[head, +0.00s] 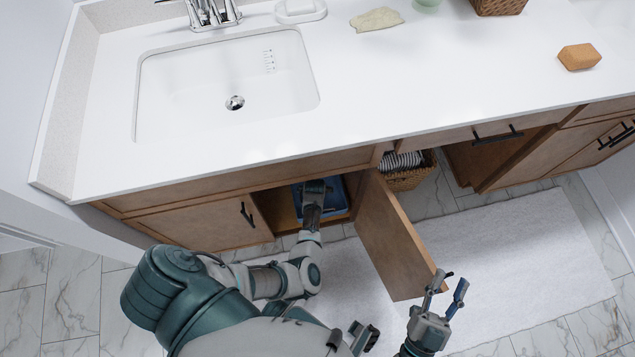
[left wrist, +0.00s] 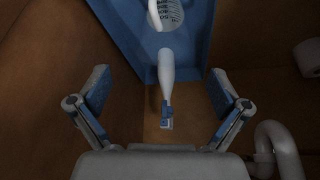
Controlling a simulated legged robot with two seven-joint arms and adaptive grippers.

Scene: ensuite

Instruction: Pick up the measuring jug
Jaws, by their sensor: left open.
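A short column of graduation marks (head: 269,61) shows against the right back wall of the sink; they look like the scale of a clear measuring jug, but its outline is too faint to tell. My left gripper (head: 314,190) reaches into the open cabinet under the sink, over a blue bin (head: 345,190). In the left wrist view my left gripper (left wrist: 164,100) is open and empty. Between and beyond its fingers are a white handle-like thing (left wrist: 180,66) and the blue bin (left wrist: 138,40). My right gripper (head: 446,292) is open and empty above the floor mat.
The cabinet door (head: 390,240) stands open to the right of my left arm. A white pipe (left wrist: 278,145) is close at the lower right, with a white roll (left wrist: 310,57) above it. A sponge (head: 579,57) and a cloth (head: 377,19) lie on the counter (head: 400,90).

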